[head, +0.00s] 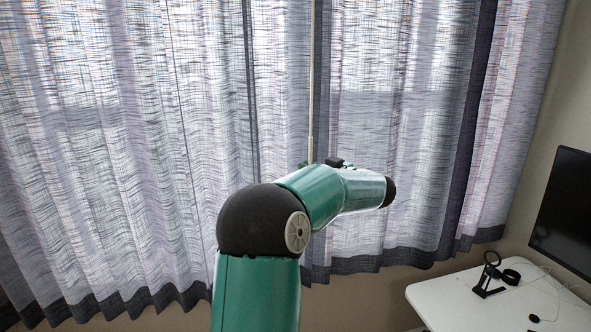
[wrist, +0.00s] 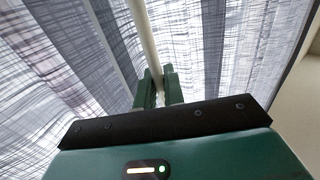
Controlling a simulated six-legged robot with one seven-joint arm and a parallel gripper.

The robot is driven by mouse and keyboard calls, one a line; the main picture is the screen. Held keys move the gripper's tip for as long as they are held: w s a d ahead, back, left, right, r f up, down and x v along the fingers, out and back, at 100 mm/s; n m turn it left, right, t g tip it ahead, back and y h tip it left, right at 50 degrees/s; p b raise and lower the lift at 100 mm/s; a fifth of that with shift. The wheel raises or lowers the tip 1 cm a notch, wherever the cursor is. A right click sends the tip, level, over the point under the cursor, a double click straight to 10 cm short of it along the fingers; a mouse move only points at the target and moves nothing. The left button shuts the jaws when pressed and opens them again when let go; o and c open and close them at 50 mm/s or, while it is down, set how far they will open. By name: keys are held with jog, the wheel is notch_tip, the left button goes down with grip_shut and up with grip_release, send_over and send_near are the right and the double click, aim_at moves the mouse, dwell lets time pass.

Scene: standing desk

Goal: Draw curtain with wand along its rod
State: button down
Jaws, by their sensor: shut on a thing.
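The sheer grey-white curtain (head: 130,130) with dark lower hem hangs across most of the head view, in folds. A thin pale wand (head: 311,80) hangs upright in front of it near the middle. In the wrist view the wand (wrist: 146,45) runs down between the two green fingers of my gripper (wrist: 158,88), which is shut on it. In the head view my arm hides most of the gripper. The curtain (wrist: 215,40) also fills the upper wrist view. The rod is out of view.
A white desk (head: 440,296) stands at the lower right with a black stand (head: 488,280) on it. A dark monitor (head: 565,210) is at the right edge. A beige wall (head: 545,150) lies right of the curtain.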

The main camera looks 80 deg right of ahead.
jog(key=shift+s+d+r, duration=0.1)
jog(key=shift+s+r, duration=0.05)
jog(key=shift+s, duration=0.2)
jog(key=c, duration=1.6)
grip_release()
jog(key=shift+s, duration=0.1)
jog(key=shift+w, duration=0.2)
jog(key=v, duration=1.3)
jog(key=shift+s, duration=0.3)
